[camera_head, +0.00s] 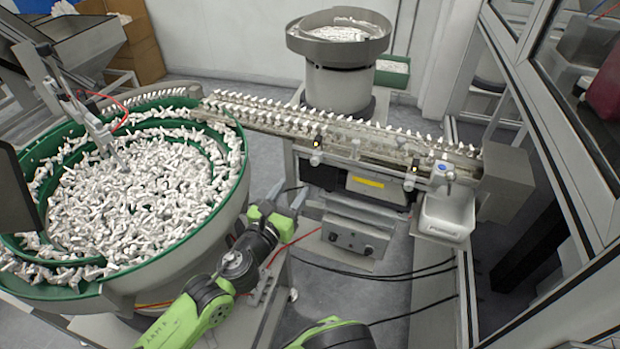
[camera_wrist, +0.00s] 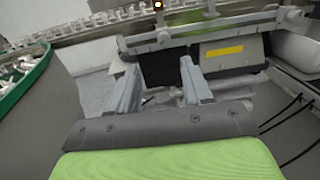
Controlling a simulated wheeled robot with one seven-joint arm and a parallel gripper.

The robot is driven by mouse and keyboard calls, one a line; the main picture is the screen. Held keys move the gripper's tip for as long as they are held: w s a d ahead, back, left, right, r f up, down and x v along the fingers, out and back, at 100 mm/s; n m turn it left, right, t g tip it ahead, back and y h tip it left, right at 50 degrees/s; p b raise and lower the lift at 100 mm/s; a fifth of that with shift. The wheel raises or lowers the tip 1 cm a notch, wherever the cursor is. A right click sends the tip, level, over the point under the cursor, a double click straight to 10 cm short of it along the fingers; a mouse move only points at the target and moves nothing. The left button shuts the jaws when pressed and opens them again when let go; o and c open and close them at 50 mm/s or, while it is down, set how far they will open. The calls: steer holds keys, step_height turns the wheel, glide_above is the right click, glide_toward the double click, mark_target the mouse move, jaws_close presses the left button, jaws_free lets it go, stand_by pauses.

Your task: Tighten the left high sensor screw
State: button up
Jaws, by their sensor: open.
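The left sensor (camera_head: 317,143), with a small lit orange light, is on the front of the linear feeding rail (camera_head: 345,131). A pale round screw knob (camera_head: 316,158) sits just below it. In the wrist view the lit sensor (camera_wrist: 158,5) is at the top edge, with a pale knob (camera_wrist: 163,37) below it on a bar. My gripper (camera_wrist: 158,68) is open and empty, its two fingers apart and pointing toward the rail. The knob lies beyond the fingertips, with no contact visible.
A second sensor (camera_head: 414,165) with a knob (camera_head: 409,184) is farther right on the rail. A green-rimmed bowl (camera_head: 205,238) full of white parts stands left. A white bin (camera_head: 445,214) hangs at the rail's right end. A control box (camera_head: 355,238) and loose cables lie below.

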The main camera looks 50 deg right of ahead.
mark_target(313, 163)
steer(key=b+x, duration=0.1)
steer(key=x, duration=0.2)
steer(key=b+x, duration=0.1)
steer(key=x, duration=0.2)
steer(key=b+x, duration=0.1)
steer(key=x, duration=0.2)
steer(key=shift+s+d+r, duration=0.15)
steer(key=shift+s+d, duration=0.1)
steer(key=shift+d, duration=0.1)
jaws_close()
